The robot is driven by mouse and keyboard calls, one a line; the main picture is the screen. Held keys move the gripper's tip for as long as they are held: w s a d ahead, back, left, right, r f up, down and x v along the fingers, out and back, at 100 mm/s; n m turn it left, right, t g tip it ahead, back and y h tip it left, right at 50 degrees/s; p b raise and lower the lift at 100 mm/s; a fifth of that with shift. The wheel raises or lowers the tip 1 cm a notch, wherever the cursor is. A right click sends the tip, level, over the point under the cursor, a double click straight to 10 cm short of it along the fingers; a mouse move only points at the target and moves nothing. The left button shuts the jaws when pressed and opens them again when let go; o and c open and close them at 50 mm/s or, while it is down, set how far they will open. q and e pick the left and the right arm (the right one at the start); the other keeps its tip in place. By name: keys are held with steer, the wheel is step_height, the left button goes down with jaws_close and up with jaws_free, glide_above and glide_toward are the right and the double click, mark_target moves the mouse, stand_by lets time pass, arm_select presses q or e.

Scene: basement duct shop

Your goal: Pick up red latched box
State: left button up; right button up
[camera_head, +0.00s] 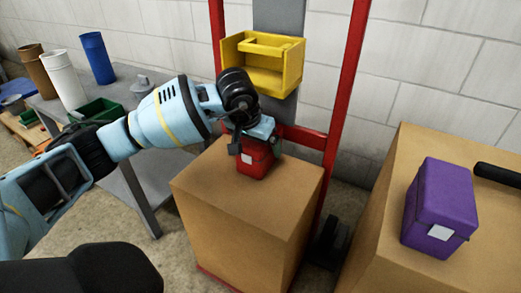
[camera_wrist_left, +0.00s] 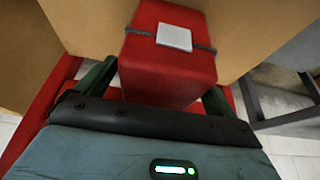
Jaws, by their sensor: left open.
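The red latched box (camera_head: 260,161) stands on top of a tall brown carton (camera_head: 240,230) in the head view. In the left wrist view the red box (camera_wrist_left: 165,72) shows a pale square latch plate and a dark strap. My left gripper (camera_head: 250,145) is above the box and partly hides it. In the left wrist view its two green fingers (camera_wrist_left: 155,88) are open, one on each side of the box's near end. I cannot tell whether they touch it. My right gripper is not in view.
A purple box (camera_head: 440,205) sits on another carton (camera_head: 385,250) at the right, near a black bar (camera_head: 498,174). A yellow bin (camera_head: 262,65) hangs on a red frame (camera_head: 345,90) behind. A grey table (camera_head: 128,95) at left holds cylinders and a green bin (camera_head: 97,110).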

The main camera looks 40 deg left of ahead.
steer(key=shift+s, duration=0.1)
arm_select(q)
steer(key=c, duration=1.3)
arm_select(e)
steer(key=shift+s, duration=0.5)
arm_select(q)
steer(key=shift+r, duration=0.1)
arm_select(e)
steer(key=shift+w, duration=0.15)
